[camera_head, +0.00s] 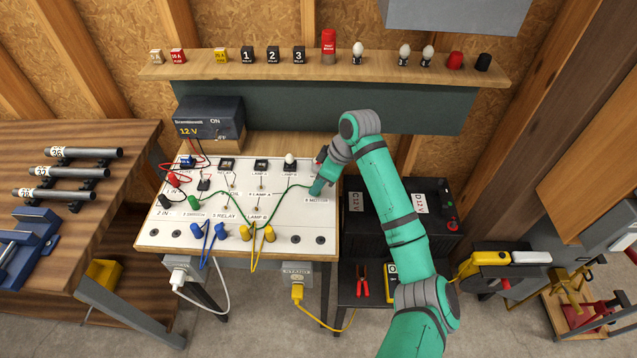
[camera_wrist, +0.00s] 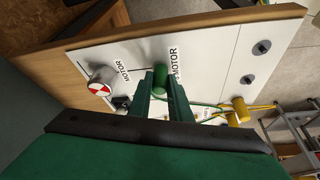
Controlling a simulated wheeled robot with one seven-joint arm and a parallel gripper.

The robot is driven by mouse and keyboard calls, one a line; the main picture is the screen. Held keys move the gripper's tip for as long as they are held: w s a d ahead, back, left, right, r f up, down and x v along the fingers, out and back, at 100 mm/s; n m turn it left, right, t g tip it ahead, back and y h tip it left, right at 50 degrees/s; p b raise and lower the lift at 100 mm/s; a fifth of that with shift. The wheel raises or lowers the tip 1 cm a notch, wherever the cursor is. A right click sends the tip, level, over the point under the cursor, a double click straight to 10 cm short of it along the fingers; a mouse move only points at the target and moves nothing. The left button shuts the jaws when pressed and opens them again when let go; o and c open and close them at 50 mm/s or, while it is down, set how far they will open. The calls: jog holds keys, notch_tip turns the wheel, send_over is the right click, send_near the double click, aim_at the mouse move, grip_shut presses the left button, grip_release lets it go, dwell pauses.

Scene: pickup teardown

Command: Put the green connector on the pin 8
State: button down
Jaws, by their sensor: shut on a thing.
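My gripper (camera_head: 318,187) reaches down over the right part of the white panel (camera_head: 292,218). In the wrist view its two green fingers (camera_wrist: 161,82) are shut on the green connector (camera_wrist: 160,75), a short green cylinder. The connector is close to the label that seems to read 8 MOTOR (camera_wrist: 173,66). Pin 8 itself is hidden, and I cannot tell whether the connector touches it. A green cable (camera_head: 262,214) runs from my gripper across the panel to another green plug (camera_head: 194,202) at the left.
A red-and-white motor disc (camera_wrist: 100,88) stands beside the gripper. Blue plugs (camera_head: 196,230) and yellow plugs (camera_head: 268,234) sit along the panel's front. A 12 V supply (camera_head: 208,117) stands behind. A shelf (camera_head: 200,69) with labelled parts crosses the back wall.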

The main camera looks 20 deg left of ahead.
jog(key=shift+f, duration=0.2)
jog(key=c, duration=1.6)
grip_release()
jog(key=shift+w, duration=0.1)
jog(key=shift+o, duration=0.2)
jog(key=shift+r, duration=0.1)
jog(key=v, duration=1)
jog(key=shift+r, duration=0.25)
jog(key=shift+d, duration=0.2)
